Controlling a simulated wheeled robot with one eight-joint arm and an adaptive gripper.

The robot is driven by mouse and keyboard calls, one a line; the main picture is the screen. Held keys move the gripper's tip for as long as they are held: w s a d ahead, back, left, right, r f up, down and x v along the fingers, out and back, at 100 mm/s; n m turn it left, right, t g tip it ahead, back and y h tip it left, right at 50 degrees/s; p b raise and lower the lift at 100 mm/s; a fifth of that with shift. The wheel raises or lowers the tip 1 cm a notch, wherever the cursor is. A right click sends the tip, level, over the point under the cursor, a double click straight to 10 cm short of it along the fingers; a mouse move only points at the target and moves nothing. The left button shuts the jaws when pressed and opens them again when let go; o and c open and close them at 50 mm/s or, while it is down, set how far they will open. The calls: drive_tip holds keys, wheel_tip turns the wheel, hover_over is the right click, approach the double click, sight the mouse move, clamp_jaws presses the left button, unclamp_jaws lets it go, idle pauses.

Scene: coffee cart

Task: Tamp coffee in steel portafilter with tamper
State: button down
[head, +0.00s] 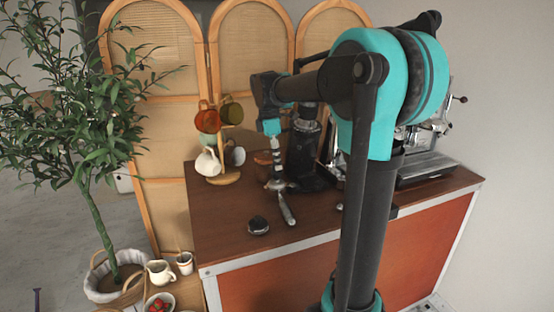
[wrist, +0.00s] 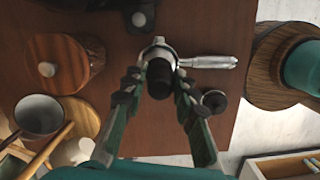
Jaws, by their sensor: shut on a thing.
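The steel portafilter lies on the brown counter, its silver handle (head: 287,210) pointing toward the front edge in the head view. In the wrist view the handle (wrist: 215,62) points right. My gripper (head: 277,173) is low over the portafilter's head end. In the wrist view my gripper (wrist: 158,88) is shut on the dark tamper (wrist: 160,75), with one finger on each side. The tamper is lined up over the portafilter's basket and hides its inside. I cannot tell whether the tamper's base touches the coffee.
A dark grinder (head: 304,155) stands close behind my gripper. A mug tree (head: 225,178) stands left, an espresso machine (head: 428,160) right. The counter's front left is clear.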

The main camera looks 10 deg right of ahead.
drive_tip(key=shift+f, duration=0.45)
idle(0.8)
drive_tip(key=shift+r, duration=0.35)
drive_tip(key=shift+r, duration=0.35)
drive_tip(key=shift+r, duration=0.3)
drive_tip(key=shift+r, duration=0.35)
drive_tip(key=shift+r, duration=0.3)
drive_tip(key=shift+r, duration=2.4)
